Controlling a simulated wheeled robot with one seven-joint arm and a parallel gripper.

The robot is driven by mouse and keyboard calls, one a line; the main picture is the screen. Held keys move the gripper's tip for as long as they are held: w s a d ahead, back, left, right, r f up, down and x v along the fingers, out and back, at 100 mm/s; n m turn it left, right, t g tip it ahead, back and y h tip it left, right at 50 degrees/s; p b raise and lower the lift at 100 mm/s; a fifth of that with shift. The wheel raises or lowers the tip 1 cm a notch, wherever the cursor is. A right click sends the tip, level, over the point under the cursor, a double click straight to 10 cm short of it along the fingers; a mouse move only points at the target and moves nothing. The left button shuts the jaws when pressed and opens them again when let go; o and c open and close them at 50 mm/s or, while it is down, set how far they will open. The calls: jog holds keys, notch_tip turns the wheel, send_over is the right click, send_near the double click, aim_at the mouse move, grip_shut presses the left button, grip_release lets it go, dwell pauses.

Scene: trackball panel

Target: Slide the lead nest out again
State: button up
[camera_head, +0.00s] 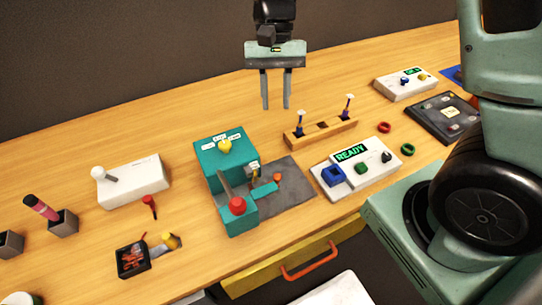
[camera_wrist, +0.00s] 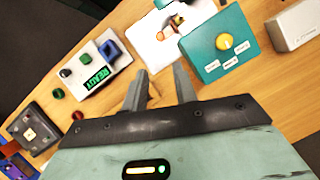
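A teal fixture (camera_head: 222,175) with a yellow knob (camera_head: 225,147) and a red ball knob (camera_head: 237,205) stands mid-table. Beside it, a small teal slide piece (camera_head: 264,189), perhaps the lead nest, lies over a grey plate (camera_head: 300,188) near an orange knob (camera_head: 277,178); I cannot tell for sure which part is the nest. My gripper (camera_head: 276,106) hangs above the table behind the fixture, fingers apart and empty. In the wrist view, my open gripper (camera_wrist: 160,70) points toward the table, with the teal fixture (camera_wrist: 212,48) to its right and the plate area beyond.
A wooden rack (camera_head: 320,134) with two upright tools stands behind the plate. A white READY panel (camera_head: 350,182) is to the right, with red and green rings near it. A white joystick box (camera_head: 140,182) is to the left. A yellow drawer (camera_head: 265,276) is below.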

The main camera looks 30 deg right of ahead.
aim_at(278, 175)
jog(key=x, duration=1.7)
jog(key=shift+f, duration=0.15)
jog(key=shift+d, duration=0.1)
grip_shut()
